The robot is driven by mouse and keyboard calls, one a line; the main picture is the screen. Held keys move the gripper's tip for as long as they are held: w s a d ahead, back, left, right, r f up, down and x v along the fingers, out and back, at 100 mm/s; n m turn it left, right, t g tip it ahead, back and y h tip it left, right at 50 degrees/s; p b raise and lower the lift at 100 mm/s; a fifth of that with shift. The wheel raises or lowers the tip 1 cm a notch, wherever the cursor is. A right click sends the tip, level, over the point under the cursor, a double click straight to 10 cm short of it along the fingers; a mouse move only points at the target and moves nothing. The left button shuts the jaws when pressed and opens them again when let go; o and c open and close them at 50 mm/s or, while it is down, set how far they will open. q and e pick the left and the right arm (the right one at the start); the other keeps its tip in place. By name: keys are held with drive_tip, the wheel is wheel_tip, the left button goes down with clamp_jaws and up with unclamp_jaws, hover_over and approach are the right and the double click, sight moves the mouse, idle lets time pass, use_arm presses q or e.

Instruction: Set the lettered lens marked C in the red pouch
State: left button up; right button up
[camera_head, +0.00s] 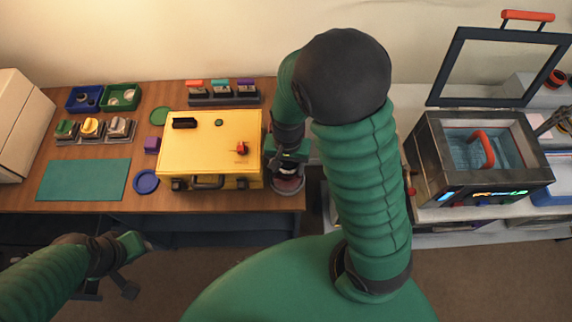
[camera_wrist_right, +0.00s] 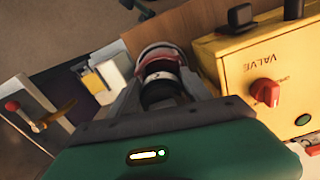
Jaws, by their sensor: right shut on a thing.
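My right gripper (camera_head: 287,168) is at the table's right end, just right of the yellow case. In the right wrist view its fingers (camera_wrist_right: 160,88) are shut on a dark, round lens (camera_wrist_right: 162,82) with a pale band; its letter is not readable. A round, reddish-rimmed thing (camera_wrist_right: 158,50) shows just beyond the lens, also in the head view (camera_head: 288,186); I cannot tell whether they touch. My left gripper (camera_head: 135,246) is low at the left, off the table's front; its fingers are unclear. I cannot pick out a red pouch for certain.
The yellow case (camera_head: 210,150) with a red valve knob (camera_head: 241,148) stands beside the right gripper. Several coloured-top holders (camera_head: 220,97) stand behind it. At left are small bins (camera_head: 120,97) and a teal mat (camera_head: 84,180). A metal bath (camera_head: 480,160) stands at right.

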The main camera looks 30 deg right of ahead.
drive_tip(key=shift+a+f+b, duration=0.3)
drive_tip(key=shift+a+f, duration=0.05)
drive_tip(key=shift+a, duration=0.05)
use_arm(q)
drive_tip(key=shift+a+f, duration=0.4)
drive_tip(key=shift+f, duration=0.1)
use_arm(e)
drive_tip(key=shift+f, duration=0.15)
drive_tip(key=o, duration=1.1)
drive_tip(key=shift+d, duration=0.1)
drive_tip(key=o, duration=0.3)
drive_tip(key=shift+d, duration=0.1)
drive_tip(key=o, duration=0.4)
use_arm(q)
drive_tip(key=shift+d+r, duration=0.1)
drive_tip(key=shift+d, duration=0.05)
